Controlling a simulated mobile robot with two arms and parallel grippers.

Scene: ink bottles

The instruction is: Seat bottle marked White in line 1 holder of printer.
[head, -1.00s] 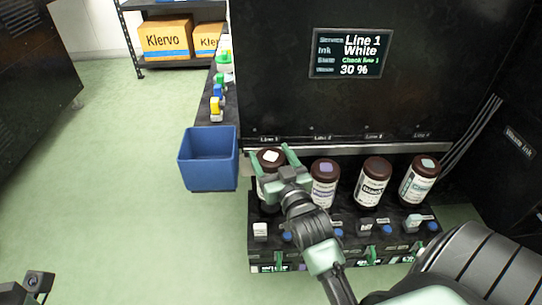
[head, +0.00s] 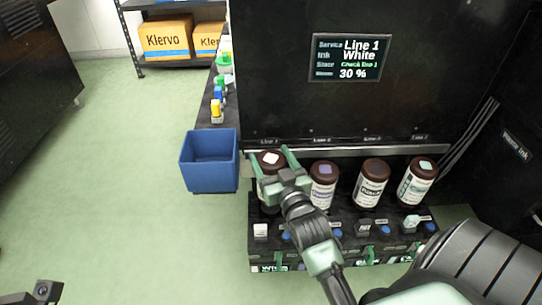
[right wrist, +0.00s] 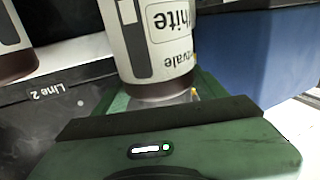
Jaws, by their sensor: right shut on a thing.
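The White bottle (head: 269,160) has a brown top with a white patch and a pale label. It is upright at the leftmost place of the printer's holder row, under the Line 1 mark. My right gripper (head: 273,164) is shut around it, a finger on each side, and hides much of its body. Its "White" label (right wrist: 165,30) shows upside down in the right wrist view. Whether its base sits fully in the holder (head: 262,203) is hidden. My left gripper is out of view; only a dark part of mine shows at the lower left.
Three more brown-topped bottles (head: 323,185) stand to the right in the row. A blue bin (head: 210,178) is close on the left. The screen (head: 350,58) reads Line 1, White, 30 %. Small coloured items (head: 217,105) line a side shelf. Green floor at left is clear.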

